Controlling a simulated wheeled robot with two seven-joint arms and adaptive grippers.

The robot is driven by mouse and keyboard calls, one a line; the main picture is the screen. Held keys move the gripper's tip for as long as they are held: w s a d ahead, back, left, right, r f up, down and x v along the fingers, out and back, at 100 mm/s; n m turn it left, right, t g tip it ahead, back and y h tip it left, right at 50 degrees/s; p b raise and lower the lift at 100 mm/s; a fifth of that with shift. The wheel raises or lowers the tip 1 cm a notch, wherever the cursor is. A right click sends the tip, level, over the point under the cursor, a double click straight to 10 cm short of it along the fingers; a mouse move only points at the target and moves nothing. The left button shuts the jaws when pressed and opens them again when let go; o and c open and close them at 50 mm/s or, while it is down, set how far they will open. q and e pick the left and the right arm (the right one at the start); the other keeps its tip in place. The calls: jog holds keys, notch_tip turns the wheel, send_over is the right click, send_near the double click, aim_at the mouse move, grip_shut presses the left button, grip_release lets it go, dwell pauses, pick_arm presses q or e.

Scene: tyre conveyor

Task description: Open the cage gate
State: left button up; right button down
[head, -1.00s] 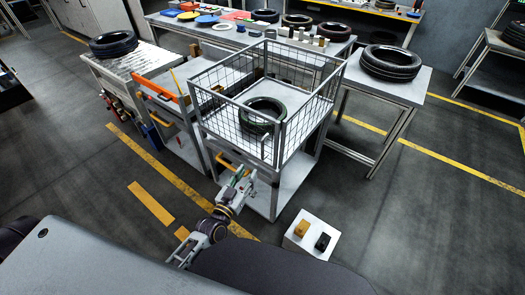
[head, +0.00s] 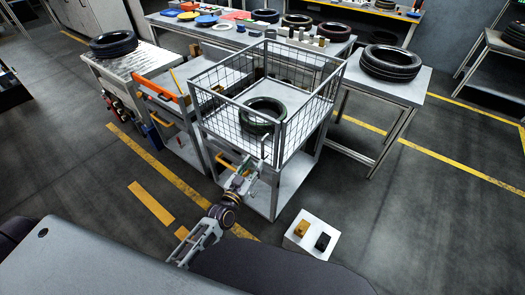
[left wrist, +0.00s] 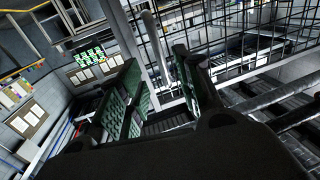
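The wire mesh cage (head: 240,72) stands on a grey frame, with a black tyre (head: 264,104) inside it. Its front mesh panel, the gate (head: 222,118), faces me and looks shut. My left gripper (head: 256,163) is just below the lower right part of this panel, near the front corner post. In the left wrist view its two green-padded fingers (left wrist: 160,88) are apart. A pale upright bar (left wrist: 157,45) shows ahead between them, with mesh behind and to the right. I cannot tell whether the fingers touch the bar. My right gripper is not in view.
A low white box (head: 310,238) with a yellow and a black block stands on the floor at right. A table with a tyre (head: 391,63) is right of the cage. A cart with an orange handle (head: 165,94) stands close at left.

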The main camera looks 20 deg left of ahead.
aim_at(262, 152)
pick_arm(q)
jog(key=shift+w+d, duration=0.2)
jog(key=shift+w, duration=1.2)
jog(key=shift+w+d, duration=0.25)
jog(key=shift+w, duration=1.2)
jog(key=shift+w+d, duration=0.2)
jog(key=shift+w, duration=1.2)
grip_shut()
